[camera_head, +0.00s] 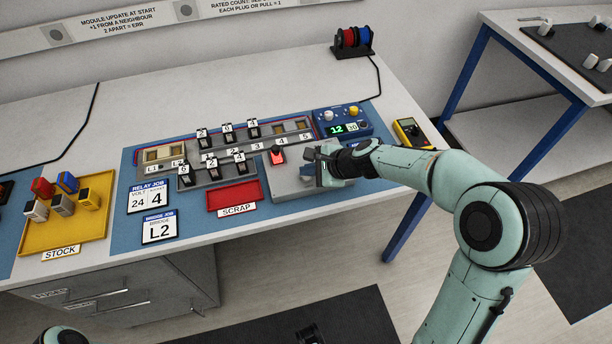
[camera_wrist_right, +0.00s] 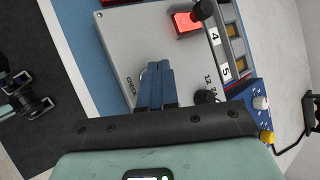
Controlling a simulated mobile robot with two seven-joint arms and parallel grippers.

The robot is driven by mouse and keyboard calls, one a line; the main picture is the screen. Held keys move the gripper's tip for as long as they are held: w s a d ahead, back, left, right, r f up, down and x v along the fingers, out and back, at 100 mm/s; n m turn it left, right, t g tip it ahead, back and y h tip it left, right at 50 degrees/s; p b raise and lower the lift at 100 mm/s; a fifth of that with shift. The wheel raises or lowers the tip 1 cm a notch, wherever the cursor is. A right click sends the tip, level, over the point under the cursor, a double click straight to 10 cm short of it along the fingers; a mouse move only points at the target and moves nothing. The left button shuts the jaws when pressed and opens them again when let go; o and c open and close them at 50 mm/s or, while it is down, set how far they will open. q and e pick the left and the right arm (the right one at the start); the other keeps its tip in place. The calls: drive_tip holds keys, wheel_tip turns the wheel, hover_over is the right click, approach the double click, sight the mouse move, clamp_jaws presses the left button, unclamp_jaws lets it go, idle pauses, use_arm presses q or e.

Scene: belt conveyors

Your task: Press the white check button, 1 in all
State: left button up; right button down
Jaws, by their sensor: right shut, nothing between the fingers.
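My right gripper (camera_head: 312,154) is over the grey box (camera_head: 285,186) at the right of the panel. In the right wrist view its blue-grey fingers (camera_wrist_right: 156,72) are shut together, empty, and point down at the box top beside the printed word CHECK. The white check button is mostly hidden at the fingertips; only a pale rim (camera_wrist_right: 145,72) seems to show there. I cannot tell whether the fingers touch it. My left gripper (camera_wrist_right: 38,92) is far off, low over the dark floor mat, with its fingers apart; only a dark bit shows at the head view's bottom edge.
A red lit square (camera_head: 278,156) stands on the same box. Numbered relay modules (camera_head: 228,134) are left of it, a red scrap tray (camera_head: 235,195) in front. A blue unit (camera_head: 342,121) reading 12 and a yellow meter (camera_head: 411,132) lie near the right arm. The yellow stock tray (camera_head: 93,234) is far left.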

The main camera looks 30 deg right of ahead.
sight(309, 179)
drive_tip(key=shift+f+b, duration=0.4)
idle(0.3)
drive_tip(key=shift+r+p, duration=0.8)
wheel_tip(309, 179, up, 5)
drive_tip(key=p, duration=0.4)
drive_tip(key=shift+r+p, duration=0.1)
drive_tip(key=shift+p, duration=0.3)
idle(0.5)
